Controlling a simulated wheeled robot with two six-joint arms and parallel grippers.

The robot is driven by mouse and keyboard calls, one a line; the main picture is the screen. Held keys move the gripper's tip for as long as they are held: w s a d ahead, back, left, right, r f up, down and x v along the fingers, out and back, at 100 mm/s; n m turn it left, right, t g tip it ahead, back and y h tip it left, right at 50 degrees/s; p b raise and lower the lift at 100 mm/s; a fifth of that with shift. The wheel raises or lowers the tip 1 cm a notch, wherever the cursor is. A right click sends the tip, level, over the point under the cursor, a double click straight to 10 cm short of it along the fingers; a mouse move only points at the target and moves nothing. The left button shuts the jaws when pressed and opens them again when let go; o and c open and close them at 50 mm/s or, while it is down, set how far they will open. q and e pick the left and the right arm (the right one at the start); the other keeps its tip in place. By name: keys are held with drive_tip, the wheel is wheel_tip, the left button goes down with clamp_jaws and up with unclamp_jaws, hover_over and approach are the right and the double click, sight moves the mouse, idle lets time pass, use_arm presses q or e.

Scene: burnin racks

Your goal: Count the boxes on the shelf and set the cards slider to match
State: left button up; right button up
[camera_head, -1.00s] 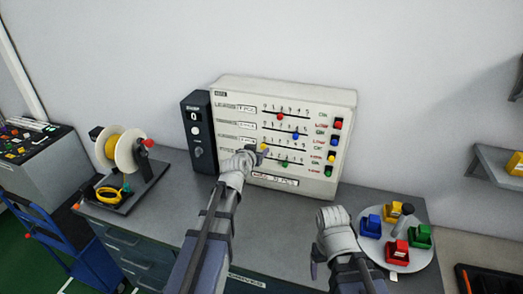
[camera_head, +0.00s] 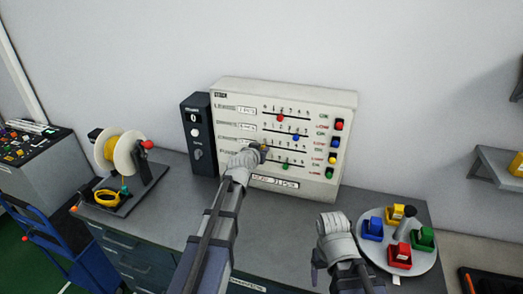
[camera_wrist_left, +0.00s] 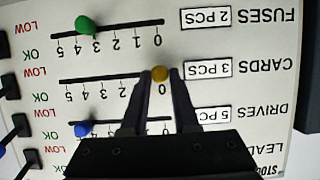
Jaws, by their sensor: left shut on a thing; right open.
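The cards row (camera_wrist_left: 110,78) on the panel (camera_head: 225,85) is labelled "3 PCS" and runs from 0 to 5. The panel appears upside down in the left wrist view. The yellow cards knob (camera_wrist_left: 160,73) is at the 0 end. My left gripper (camera_wrist_left: 160,88) is shut on this knob; in the head view the gripper (camera_head: 262,148) mostly covers it. A wall shelf (camera_head: 490,165) is cut off at the right edge, with one yellow box (camera_head: 516,164) in view. My right gripper (camera_head: 318,262) is open and empty above the bench, left of the round tray.
A round tray (camera_head: 418,265) holds blue, yellow, green and red bins. The green fuses knob (camera_wrist_left: 85,25) and blue drives knob (camera_wrist_left: 82,130) flank the cards row. A reel stand (camera_head: 135,190) is at left. The bench between is clear.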

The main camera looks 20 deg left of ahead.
use_arm(q)
clamp_jaws()
idle(0.8)
